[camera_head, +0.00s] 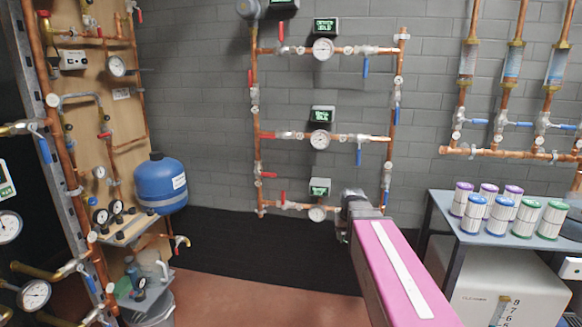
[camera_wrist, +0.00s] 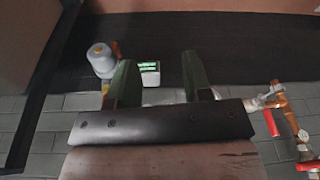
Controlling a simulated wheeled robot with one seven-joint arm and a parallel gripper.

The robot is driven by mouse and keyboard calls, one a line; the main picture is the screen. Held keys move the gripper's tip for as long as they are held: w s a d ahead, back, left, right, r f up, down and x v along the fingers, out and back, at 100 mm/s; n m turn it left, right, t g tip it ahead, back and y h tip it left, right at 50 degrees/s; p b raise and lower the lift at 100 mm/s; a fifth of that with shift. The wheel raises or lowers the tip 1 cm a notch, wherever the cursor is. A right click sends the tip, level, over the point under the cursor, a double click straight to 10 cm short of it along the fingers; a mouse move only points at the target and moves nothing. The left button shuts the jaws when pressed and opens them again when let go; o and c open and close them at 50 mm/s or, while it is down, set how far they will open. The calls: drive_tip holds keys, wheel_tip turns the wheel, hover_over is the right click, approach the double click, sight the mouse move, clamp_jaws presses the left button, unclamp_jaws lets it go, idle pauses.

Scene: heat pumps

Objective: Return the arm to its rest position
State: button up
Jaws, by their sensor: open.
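My arm reaches forward from the lower right of the head view, its pink link ending at my gripper (camera_head: 349,208) in front of the right end of the lowest copper pipe run. The fingers are small and hard to make out there. In the wrist view my gripper (camera_wrist: 158,62) is open, with two dark green fingers apart and nothing held between them. A small box with a green display (camera_wrist: 150,73) shows beyond the gap. The arm hides part of the lower pipework and wall.
A copper pipe frame with gauges (camera_head: 322,48) and red and blue valve handles is on the grey brick wall. A blue tank (camera_head: 159,184) hangs at the left. Several canisters stand on a table (camera_head: 439,204) at the right. Reddish floor (camera_head: 250,290) is open at lower middle.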

drive_tip(key=s+a+f+g, duration=0.1)
drive_tip(key=s+f+g, duration=0.1)
drive_tip(key=s+f, duration=1)
drive_tip(key=shift+s+a+f, duration=0.25)
drive_tip(key=shift+s+a, duration=0.15)
drive_tip(key=shift+s, duration=0.3)
